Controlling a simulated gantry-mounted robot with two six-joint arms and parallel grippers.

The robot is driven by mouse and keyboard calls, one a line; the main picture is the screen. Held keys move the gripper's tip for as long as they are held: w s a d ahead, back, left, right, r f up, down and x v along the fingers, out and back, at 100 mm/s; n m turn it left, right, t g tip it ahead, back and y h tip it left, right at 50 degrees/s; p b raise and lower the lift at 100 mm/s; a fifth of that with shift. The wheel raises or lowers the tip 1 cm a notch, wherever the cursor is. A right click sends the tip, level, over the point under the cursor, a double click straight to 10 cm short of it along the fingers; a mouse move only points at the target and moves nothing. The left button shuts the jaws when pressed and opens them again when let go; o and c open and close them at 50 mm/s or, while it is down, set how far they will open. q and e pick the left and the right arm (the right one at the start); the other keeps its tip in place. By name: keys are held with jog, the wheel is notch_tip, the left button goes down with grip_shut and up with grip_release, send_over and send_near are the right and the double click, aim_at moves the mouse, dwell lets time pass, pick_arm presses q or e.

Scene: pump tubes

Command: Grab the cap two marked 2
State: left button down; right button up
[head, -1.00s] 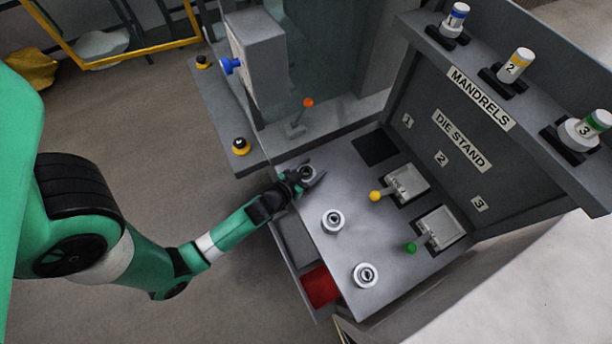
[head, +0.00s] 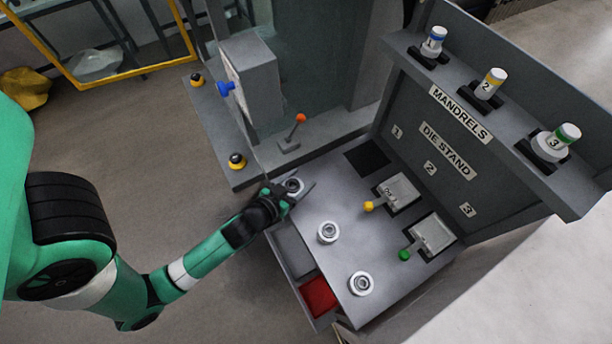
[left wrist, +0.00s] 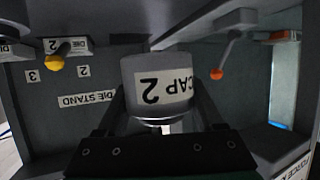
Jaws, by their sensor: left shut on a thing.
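The cap marked 2 (left wrist: 158,82) is a grey cylinder with a white label reading "CAP 2", upside down in the left wrist view. It sits between the two fingers of my left gripper (left wrist: 160,112), which is shut on it. In the head view my left gripper (head: 290,193) is at the near left corner of the grey table, with the cap's round top (head: 294,186) showing between the fingers. Whether the cap still touches the table cannot be told. My right gripper is not in view.
Two more round metal pieces (head: 328,232) (head: 361,283) stand on the grey table (head: 310,262). Yellow-knobbed (head: 369,206) and green-knobbed (head: 404,255) dies sit by the die stand. Numbered mandrels (head: 489,84) line the shelf above. An orange-knobbed lever (head: 300,118) stands beyond the gripper.

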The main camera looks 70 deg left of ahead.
aim_at(295, 190)
pick_arm(q)
jog(key=v, duration=0.2)
jog(key=b+v, duration=0.1)
jog(key=v, duration=0.2)
jog(key=d+v, duration=0.1)
jog(key=v, duration=0.2)
jog(key=shift+w+r+b, duration=0.15)
jog(key=shift+w+b, duration=0.2)
jog(key=shift+b, duration=0.05)
jog(key=shift+s+d+r+p, duration=0.35)
jog(key=shift+r+p, duration=0.2)
jog(key=shift+p, duration=0.2)
jog(key=shift+s+d+r+p, duration=0.15)
jog(key=shift+s+d+p, duration=0.2)
jog(key=shift+p, duration=0.15)
jog(key=shift+s, duration=0.15)
